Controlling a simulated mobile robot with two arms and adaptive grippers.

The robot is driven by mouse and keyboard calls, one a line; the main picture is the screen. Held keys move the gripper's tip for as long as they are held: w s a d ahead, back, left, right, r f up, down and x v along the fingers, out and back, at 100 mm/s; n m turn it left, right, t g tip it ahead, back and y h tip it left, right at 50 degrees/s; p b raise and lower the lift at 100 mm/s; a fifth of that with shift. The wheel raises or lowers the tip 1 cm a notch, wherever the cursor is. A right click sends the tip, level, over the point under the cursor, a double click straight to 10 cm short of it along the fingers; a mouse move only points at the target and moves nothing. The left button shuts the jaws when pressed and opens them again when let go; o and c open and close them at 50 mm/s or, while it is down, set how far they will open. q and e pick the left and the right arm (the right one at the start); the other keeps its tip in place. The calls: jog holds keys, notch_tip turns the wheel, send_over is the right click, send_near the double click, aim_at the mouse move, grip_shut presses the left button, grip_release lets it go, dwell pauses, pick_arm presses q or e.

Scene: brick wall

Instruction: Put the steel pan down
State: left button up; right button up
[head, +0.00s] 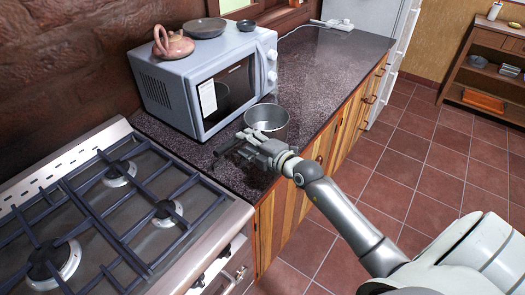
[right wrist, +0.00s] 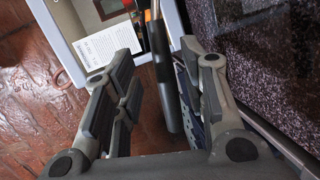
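The steel pan (head: 267,121) is by the microwave's front right corner and looks upright, on or close above the dark counter. Its dark handle (head: 227,146) points left, toward the stove. My right gripper (head: 248,150) is at the handle, beside the pan. In the right wrist view the handle (right wrist: 163,75) lies between the fingers of my right gripper (right wrist: 160,95). The fingers are spread, with a clear gap on the handle's left side and the right finger close to it. The pan's bowl is mostly out of the wrist view. My left gripper is not in view.
The microwave (head: 208,82) stands behind the pan, with a teapot (head: 173,44) and a dark dish (head: 204,28) on top. The gas stove (head: 110,215) is to the left. The counter (head: 325,60) is clear beyond the pan, up to a small white item (head: 340,25).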

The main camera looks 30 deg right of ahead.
jog(key=v, duration=0.7)
jog(key=shift+s+b, duration=0.2)
jog(key=shift+b, duration=0.15)
